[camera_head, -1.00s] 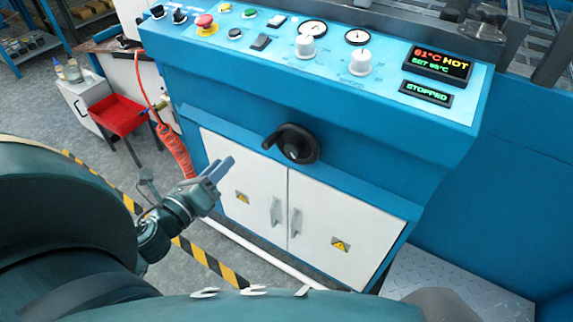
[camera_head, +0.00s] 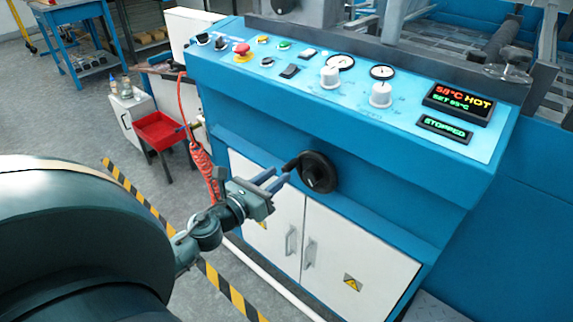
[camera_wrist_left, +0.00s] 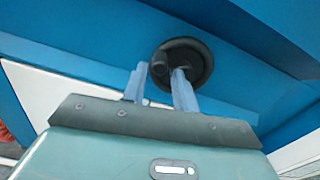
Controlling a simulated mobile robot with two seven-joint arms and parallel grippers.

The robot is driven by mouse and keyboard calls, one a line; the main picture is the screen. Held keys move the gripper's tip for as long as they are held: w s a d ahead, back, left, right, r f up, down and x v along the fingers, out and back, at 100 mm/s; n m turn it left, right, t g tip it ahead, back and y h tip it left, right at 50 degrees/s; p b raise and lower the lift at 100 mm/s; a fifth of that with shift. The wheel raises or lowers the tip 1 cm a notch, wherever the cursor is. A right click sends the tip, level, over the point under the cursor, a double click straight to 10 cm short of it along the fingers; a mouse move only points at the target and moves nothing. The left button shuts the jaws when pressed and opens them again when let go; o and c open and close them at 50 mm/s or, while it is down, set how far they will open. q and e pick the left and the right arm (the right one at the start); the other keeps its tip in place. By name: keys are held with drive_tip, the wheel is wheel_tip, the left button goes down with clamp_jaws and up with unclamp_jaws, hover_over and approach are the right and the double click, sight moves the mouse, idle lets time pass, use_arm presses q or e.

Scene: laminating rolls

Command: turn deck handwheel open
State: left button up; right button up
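The black deck handwheel (camera_head: 319,174) sits on the blue front of the machine, above the white cabinet doors. Its handle (camera_head: 291,164) sticks out on the wheel's left side. My left gripper (camera_head: 279,180) is just left of the wheel, fingers pointing at the handle. In the left wrist view, the fingers (camera_wrist_left: 160,82) are apart with a gap between them. The handwheel (camera_wrist_left: 185,62) is just beyond the fingertips, and its handle (camera_wrist_left: 159,67) appears between them. I cannot tell whether they touch it. My right gripper is not in view.
The control panel above has knobs, a red emergency button (camera_head: 242,50) and a display (camera_head: 459,103) reading 58°C HOT, with STOPPED below. A red tray (camera_head: 158,130) stands farther left.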

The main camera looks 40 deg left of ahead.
sight(284, 171)
use_arm(q)
drive_tip(key=shift+w+d, duration=0.2)
drive_tip(key=shift+w, duration=2.05)
clamp_jaws()
